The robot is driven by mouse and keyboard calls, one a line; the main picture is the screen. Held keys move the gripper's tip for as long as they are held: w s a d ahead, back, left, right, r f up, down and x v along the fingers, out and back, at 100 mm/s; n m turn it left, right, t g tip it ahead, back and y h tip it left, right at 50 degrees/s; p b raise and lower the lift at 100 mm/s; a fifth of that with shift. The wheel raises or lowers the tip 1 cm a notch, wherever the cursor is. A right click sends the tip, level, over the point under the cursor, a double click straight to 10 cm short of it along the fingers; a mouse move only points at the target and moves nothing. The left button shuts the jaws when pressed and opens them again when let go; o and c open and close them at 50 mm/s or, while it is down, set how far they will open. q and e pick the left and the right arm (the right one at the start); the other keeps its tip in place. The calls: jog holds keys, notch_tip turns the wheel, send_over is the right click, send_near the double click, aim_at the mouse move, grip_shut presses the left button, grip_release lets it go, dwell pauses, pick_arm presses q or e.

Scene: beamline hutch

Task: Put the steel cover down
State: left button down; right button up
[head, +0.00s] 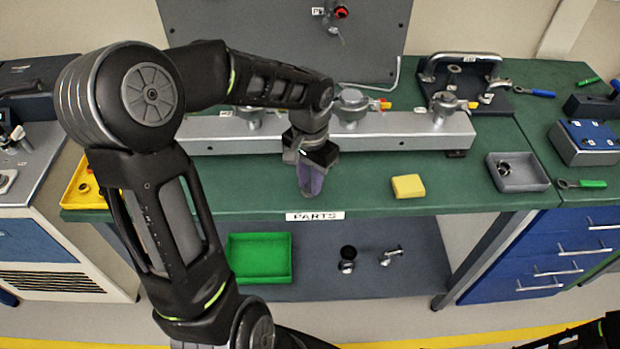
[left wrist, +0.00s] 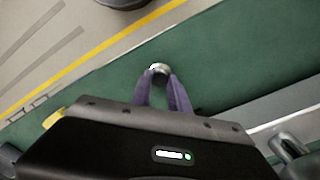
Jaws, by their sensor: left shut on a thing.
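My left gripper (head: 311,182) is above the front part of the green bench top, in front of the long metal rail. In the left wrist view its purple fingers (left wrist: 163,90) are shut on a small round steel piece, which I take to be the steel cover (left wrist: 159,68). Only its shiny top edge shows between the fingertips, with green bench surface beyond it. In the head view the cover is hidden by the fingers. I cannot tell how high it is above the bench. My right gripper is not in view.
The metal rail (head: 390,136) with several fittings runs behind the gripper. A yellow block (head: 408,186) and a grey tray (head: 533,185) stand to the right. Bare green bench (head: 365,170) lies between gripper and block. A green tray (head: 259,276) is on the lower shelf.

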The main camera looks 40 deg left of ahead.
pick_arm(q)
jog(key=c, duration=1.3)
grip_release()
jog(key=shift+o, duration=0.2)
jog(key=shift+r, duration=0.1)
notch_tip(320, 180, up, 12)
jog(key=shift+b, duration=0.4)
